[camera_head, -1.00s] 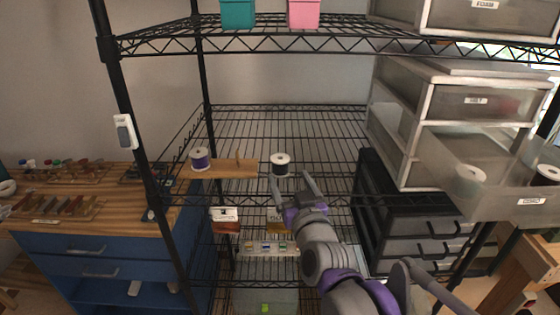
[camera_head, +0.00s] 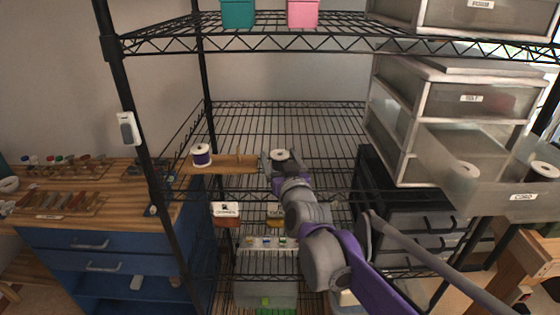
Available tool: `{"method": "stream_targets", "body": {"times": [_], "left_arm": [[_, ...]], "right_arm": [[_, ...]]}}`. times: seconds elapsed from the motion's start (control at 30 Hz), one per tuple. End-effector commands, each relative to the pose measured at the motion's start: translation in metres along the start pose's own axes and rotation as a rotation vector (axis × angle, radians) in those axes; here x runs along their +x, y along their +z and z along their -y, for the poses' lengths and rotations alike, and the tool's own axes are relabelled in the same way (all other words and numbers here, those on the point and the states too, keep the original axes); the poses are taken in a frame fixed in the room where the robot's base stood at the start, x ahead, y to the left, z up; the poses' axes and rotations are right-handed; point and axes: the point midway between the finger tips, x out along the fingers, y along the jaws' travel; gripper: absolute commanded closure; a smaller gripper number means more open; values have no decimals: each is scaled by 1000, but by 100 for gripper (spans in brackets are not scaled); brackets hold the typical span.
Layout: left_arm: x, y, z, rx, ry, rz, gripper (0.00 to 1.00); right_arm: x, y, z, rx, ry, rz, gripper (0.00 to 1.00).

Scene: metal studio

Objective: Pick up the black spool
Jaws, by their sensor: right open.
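The black spool (camera_head: 279,155) stands on the middle wire shelf. Its pale round top shows, and my gripper hides most of its lower part. My right gripper (camera_head: 281,161) is open, with one finger on each side of the spool. I cannot tell whether the fingers touch it. My left gripper is not in view.
A purple spool (camera_head: 202,157) stands on a wooden board (camera_head: 232,167) with pegs, left of my gripper. The wire shelf (camera_head: 320,121) behind is clear. Clear drawers (camera_head: 462,98) stand on the right, and one open drawer (camera_head: 500,196) holds spools.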

Motion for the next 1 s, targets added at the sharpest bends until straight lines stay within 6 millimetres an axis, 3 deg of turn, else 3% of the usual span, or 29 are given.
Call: {"method": "stream_targets", "body": {"times": [0.07,0.47,0.77,1.0], "left_arm": [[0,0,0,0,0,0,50],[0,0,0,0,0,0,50],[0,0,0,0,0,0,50],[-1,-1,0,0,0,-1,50]], "right_arm": [[0,0,0,0,0,0,22],[0,0,0,0,0,0,94],[0,-3,0,0,0,0,94],[-1,-30,0,1,0,0,94]]}}
